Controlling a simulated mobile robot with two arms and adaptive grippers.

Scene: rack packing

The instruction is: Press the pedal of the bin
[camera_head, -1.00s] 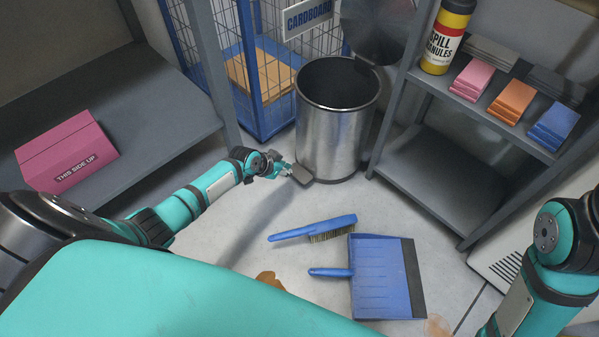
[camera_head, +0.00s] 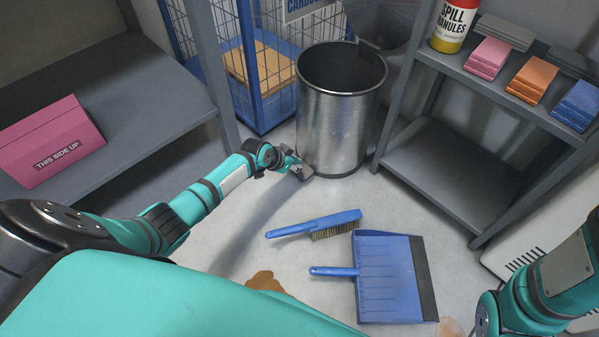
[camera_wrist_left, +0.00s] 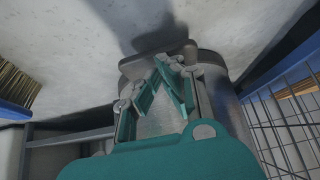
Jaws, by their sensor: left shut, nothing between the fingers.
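The flat pedal (camera_head: 303,172) sticks out low at the bin's front left. My left gripper (camera_head: 293,162) is shut and empty, its tips at the pedal, seemingly touching it. In the left wrist view the shut fingers (camera_wrist_left: 163,62) overlap the pedal plate (camera_wrist_left: 150,66), with the bin's metal side (camera_wrist_left: 222,80) beyond. My right gripper is out of view; only that arm shows.
A blue brush (camera_head: 315,224) and a blue dustpan (camera_head: 390,275) lie on the floor right of my left arm. A blue wire cage (camera_head: 262,110) stands behind left of the bin. Grey shelves (camera_head: 455,165) close in on the right. Brown stains (camera_head: 265,281) mark the floor.

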